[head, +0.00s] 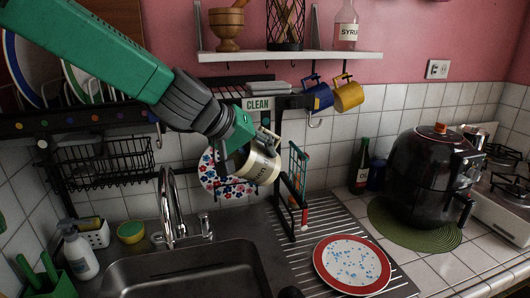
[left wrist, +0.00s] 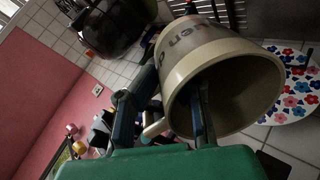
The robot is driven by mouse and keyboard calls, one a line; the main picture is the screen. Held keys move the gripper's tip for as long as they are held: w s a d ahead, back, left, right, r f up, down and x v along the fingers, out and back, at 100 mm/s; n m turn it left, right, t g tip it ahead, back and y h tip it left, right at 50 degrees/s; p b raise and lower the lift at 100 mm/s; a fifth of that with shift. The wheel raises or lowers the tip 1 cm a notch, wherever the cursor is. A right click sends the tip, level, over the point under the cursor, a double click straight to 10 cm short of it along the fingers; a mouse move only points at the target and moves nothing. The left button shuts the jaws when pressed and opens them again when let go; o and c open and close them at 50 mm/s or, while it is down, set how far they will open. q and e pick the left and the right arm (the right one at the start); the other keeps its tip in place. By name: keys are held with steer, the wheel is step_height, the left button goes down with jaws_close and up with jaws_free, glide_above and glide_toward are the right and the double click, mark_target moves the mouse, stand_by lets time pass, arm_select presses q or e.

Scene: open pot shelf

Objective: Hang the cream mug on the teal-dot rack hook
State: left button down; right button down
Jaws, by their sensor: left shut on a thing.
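The cream mug (head: 262,166) with dark lettering is tilted in the air above the back edge of the sink. My left gripper (head: 249,146) is shut on it. In the left wrist view the mug (left wrist: 225,85) shows its open mouth, with one finger inside the rim and the other outside near the handle (left wrist: 155,127). The black rack rail (head: 93,118) carries several coloured dots; I cannot make out a teal one for sure. My arm covers the middle of the rack. My right gripper is out of view.
A blue mug (head: 317,95) and a yellow mug (head: 348,94) hang to the right. A flowered plate (head: 221,180) stands behind the cream mug. The faucet (head: 168,207) rises to its left. A red-rimmed plate (head: 351,264) lies on the drainboard.

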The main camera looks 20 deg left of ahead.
arm_select(q)
steer(key=shift+s+f, duration=0.25)
steer(key=shift+f, duration=0.3)
steer(key=c, duration=1.6)
jaws_free()
steer(key=shift+r, duration=0.1)
steer(key=shift+a+r, duration=0.1)
steer(key=shift+r, duration=0.1)
steer(key=v, duration=0.7)
steer(key=shift+s+r, duration=0.15)
steer(key=shift+a, duration=0.2)
